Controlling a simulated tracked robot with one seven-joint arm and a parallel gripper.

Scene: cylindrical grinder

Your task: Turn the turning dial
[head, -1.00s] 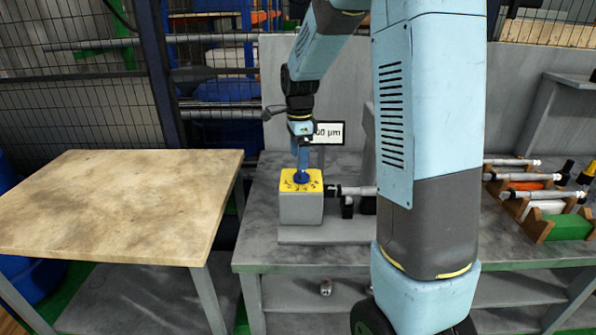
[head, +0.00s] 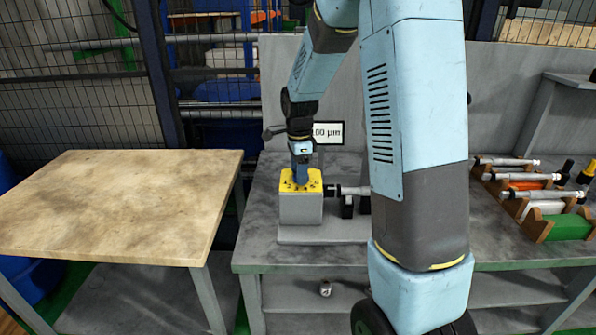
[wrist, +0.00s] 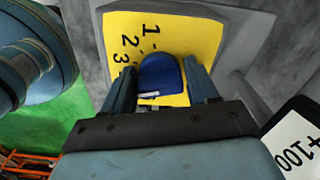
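The turning dial is a blue knob (wrist: 160,75) on the yellow numbered face (wrist: 121,28) of a grey box (head: 301,208). The figures 1, 2 and 3 show left of the knob in the wrist view. My gripper (wrist: 160,80) is down over the dial, one finger on each side of the knob. It looks open around it, with very little room at either side; whether the fingers touch it is hard to tell. In the head view my gripper (head: 301,181) hides the knob.
A display reading ending in "00 µm" (head: 328,133) stands behind the box. A spindle-like metal part (head: 348,190) is right beside it. A wooden table (head: 120,205) at left is bare. Wooden racks with several micrometer-like tools (head: 530,195) are at right.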

